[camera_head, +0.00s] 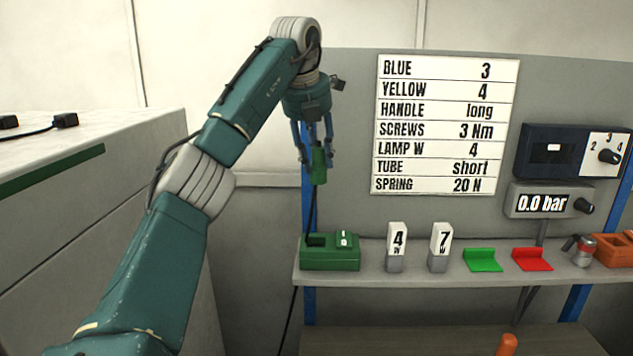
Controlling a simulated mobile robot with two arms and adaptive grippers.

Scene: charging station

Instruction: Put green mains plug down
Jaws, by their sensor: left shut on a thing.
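The green mains plug (319,166) hangs upright in my left gripper (315,150), whose blue fingers are shut on it. My left arm comes in from the lower left and reaches up, with the gripper pointing down. The plug is in the air above the left end of the grey shelf, apart from it. A dark cable hangs below the plug toward a green box (330,252) on the shelf. The box has a dark recess on its left side and a small white switch on top. My right gripper is not in view.
On the grey shelf (375,280) stand two white blocks (397,247) marked 4 and 7, a green holder (482,260), a red holder (532,259) and a small can (584,252). A sign (445,125) and a gauge (548,202) are behind. A counter (110,190) stands left.

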